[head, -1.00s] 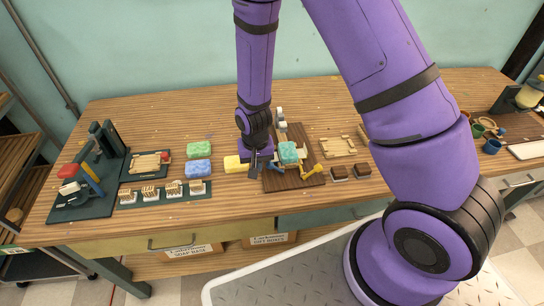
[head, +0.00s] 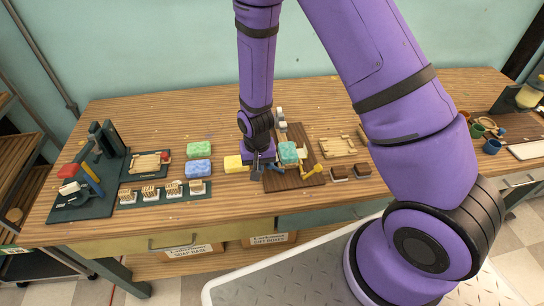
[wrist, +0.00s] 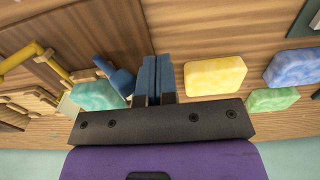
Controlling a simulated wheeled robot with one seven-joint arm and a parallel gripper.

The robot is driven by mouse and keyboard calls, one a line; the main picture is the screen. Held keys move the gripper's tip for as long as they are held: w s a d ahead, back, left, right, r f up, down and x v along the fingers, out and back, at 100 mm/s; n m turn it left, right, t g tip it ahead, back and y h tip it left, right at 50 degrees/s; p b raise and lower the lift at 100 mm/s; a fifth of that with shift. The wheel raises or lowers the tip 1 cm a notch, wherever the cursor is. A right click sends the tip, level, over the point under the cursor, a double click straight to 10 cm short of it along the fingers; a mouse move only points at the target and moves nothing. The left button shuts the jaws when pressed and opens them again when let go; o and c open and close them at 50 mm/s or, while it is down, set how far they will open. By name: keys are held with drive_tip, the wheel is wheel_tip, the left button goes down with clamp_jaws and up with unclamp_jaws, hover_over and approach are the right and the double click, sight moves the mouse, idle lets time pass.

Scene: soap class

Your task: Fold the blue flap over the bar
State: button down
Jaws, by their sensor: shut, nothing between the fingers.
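The teal soap bar (head: 288,151) sits on a dark wooden board (head: 285,184) in the middle of the table. In the wrist view the bar (wrist: 97,96) is left of my gripper. The blue flap (wrist: 116,77) stands tilted beside the bar, on the side nearer my gripper. It is small in the head view (head: 275,167). My gripper (head: 257,174) is low at the board's left edge, left of the flap. In the wrist view its fingers (wrist: 165,62) are together and empty, a small gap from the flap.
A yellow flap (head: 313,171) is at the board's right. Left of my gripper are yellow (head: 235,164), blue (head: 197,169) and green (head: 199,149) soap bars. Two dark brown blocks (head: 340,173) and a wooden tray (head: 338,147) lie to the right.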

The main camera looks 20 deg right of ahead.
drive_tip(key=shift+d, duration=0.4)
